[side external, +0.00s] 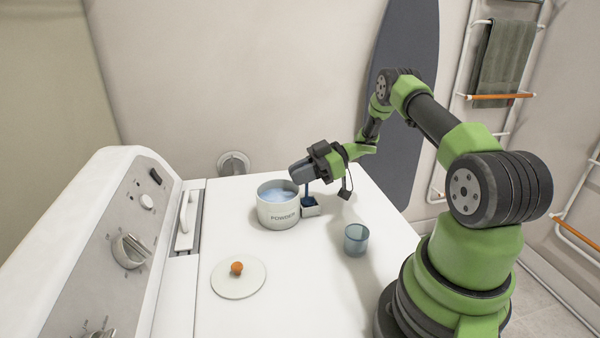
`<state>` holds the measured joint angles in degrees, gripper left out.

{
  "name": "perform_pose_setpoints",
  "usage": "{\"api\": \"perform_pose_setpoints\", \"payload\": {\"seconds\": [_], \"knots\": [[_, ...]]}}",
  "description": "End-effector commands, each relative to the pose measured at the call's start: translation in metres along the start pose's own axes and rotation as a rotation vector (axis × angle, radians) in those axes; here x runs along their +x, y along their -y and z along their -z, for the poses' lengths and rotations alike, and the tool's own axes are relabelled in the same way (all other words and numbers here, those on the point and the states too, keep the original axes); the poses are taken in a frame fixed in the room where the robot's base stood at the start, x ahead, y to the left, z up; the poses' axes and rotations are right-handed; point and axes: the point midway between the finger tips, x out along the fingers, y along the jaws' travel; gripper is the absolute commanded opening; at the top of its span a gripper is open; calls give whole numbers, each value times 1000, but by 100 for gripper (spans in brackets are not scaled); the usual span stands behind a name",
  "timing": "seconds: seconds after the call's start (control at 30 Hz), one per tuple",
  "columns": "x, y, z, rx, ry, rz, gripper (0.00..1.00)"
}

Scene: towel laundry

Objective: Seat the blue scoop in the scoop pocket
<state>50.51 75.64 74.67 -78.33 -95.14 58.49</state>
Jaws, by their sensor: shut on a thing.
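My gripper (303,173) is above the right side of the powder tub (278,213), shut on the blue scoop (307,194). The scoop's dark blue handle hangs roughly upright below the jaws. The jaws hide the scoop's top end.
The tub is open, with pale blue powder (277,195) inside. Its round white lid (238,277) with an orange knob lies in front. A translucent blue cup (356,239) stands to the right. The control panel (105,245) rises at left. The white top between lid and cup is clear.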

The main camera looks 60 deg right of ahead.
Motion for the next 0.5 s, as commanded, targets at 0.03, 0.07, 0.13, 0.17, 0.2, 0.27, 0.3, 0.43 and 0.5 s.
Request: {"api": "perform_pose_setpoints", "payload": {"seconds": [0.03, 0.07, 0.13, 0.17, 0.2, 0.27, 0.3, 0.43, 0.5], "knots": [[0, 0, -1, 0, 0, 0, 0], [0, 0, -2, 0, 0, 0, 0], [1, 0, -3, 0, 0, 0, 0], [1, 0, -4, 0, 0, 0, 0], [1, 0, -3, -1, 0, 0, 25], [1, 0, -3, 0, 0, -1, 39], [1, 0, -3, 0, 0, -1, 46], [1, 0, -3, 0, 0, -1, 46], [1, 0, -3, 0, 0, 0, 46]]}}
